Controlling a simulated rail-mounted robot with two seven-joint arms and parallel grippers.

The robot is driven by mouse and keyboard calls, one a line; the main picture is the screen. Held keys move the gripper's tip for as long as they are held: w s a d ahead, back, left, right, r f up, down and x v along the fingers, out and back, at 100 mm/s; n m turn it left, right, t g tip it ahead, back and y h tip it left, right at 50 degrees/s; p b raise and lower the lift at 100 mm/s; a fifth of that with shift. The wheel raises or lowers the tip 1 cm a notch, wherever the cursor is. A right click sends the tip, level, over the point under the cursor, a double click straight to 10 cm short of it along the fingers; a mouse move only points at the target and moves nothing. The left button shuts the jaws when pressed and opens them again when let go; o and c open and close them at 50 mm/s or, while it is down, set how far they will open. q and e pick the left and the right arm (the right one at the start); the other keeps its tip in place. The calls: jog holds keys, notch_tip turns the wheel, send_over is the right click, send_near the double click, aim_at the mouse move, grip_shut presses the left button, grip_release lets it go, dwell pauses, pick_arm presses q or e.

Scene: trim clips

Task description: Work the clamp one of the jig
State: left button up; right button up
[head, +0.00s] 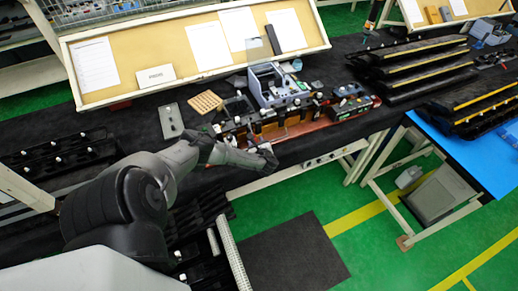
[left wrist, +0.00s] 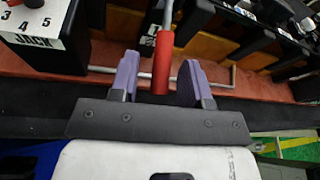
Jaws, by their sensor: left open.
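The jig (head: 300,130) lies along the front edge of the dark table in the head view, a long reddish-brown base with black blocks and small clamps. My left gripper (head: 268,157) is at its front edge. In the left wrist view, a red clamp handle (left wrist: 162,62) on a metal rod stands between the two purple fingers of my left gripper (left wrist: 158,75). The fingers are open, with a gap to the handle on both sides. I cannot tell from the label which clamp this is. My right gripper is not in view.
A thin bent rod (left wrist: 215,84) lies across the base behind the fingers. A grey fixture (head: 275,85) stands behind the jig. Black stepped racks (head: 415,65) are at the right.

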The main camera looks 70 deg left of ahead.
pick_arm(q)
jog(key=v, duration=1.3)
jog(key=shift+d+p, duration=0.2)
jog(key=shift+p, duration=0.25)
